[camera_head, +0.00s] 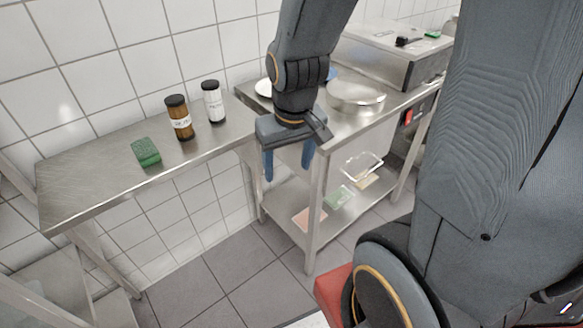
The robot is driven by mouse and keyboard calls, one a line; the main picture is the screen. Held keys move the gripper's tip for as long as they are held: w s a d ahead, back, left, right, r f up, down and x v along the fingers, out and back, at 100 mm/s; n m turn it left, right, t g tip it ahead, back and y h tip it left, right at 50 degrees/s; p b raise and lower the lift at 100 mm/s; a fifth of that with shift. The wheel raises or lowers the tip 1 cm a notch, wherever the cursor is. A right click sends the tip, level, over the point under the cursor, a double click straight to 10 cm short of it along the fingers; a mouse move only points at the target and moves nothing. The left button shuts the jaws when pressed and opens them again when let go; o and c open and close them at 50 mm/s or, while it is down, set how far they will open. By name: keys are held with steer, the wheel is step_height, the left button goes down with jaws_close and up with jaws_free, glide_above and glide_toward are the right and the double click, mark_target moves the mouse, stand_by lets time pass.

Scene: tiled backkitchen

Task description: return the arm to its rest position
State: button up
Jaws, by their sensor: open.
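My gripper (288,160) points downward near the middle of the view, its two blue fingers apart with nothing between them. It hangs in front of the near corner of the right steel table (310,135). My arm comes down from the top of the view, and a large arm link fills the right side. Part of the table and what stands behind the arm are hidden.
The left steel table (95,180) holds a green sponge (146,152), a brown jar (179,117) and a white jar (213,102). On the right table stand a round metal pan (355,96) and a steel appliance (385,55). A lower shelf (285,207) holds several flat items. Tiled floor (215,285) is clear.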

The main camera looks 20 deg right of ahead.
steer(key=shift+s+r+g, duration=0.15)
steer(key=shift+s+g, duration=0.05)
steer(key=shift+s, duration=0.35)
steer(key=shift+s+r+g, duration=0.15)
steer(key=shift+s+g, duration=0.05)
steer(key=shift+s, duration=0.3)
